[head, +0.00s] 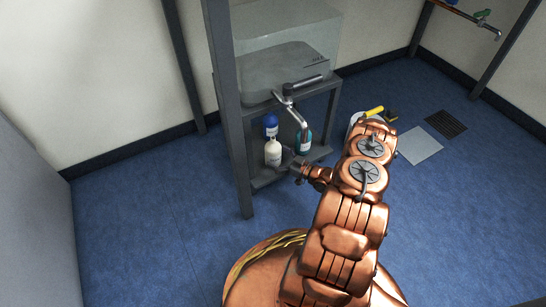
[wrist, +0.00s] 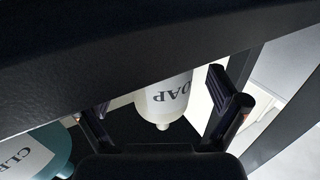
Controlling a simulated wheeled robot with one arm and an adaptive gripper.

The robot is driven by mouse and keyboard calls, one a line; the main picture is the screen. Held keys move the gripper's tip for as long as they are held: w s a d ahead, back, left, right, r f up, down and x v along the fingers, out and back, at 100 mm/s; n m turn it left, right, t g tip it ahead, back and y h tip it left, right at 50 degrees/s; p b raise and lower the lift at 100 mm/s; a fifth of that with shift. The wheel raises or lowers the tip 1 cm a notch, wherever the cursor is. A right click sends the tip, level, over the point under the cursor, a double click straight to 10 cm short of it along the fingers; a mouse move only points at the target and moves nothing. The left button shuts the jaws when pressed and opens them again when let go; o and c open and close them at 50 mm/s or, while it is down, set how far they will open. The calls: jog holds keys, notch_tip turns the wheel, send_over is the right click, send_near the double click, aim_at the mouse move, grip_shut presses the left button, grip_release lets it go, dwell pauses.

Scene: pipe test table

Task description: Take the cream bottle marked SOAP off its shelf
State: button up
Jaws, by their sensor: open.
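The cream bottle (head: 273,153) stands upright on the low shelf (head: 264,181) of the grey frame, at the front left of a small group of bottles. In the wrist view the cream bottle (wrist: 167,96) appears upside down, with part of its SOAP label showing. My gripper (head: 288,166) is at the shelf, just right of the cream bottle in the head view. Its fingers are open, and the bottle appears between them in the wrist view, with gaps on both sides. I cannot tell how deep the bottle sits between the fingers.
A blue bottle (head: 270,122) stands behind the cream one. A teal bottle (head: 304,143) stands to the right; it also shows in the wrist view (wrist: 58,140). A tank (head: 284,66) and a tap (head: 291,101) are above. A frame post (head: 231,130) stands close on the left.

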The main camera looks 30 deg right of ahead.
jog(key=shift+x, duration=1.05)
jog(key=c, duration=1.5)
jog(key=shift+r, duration=0.1)
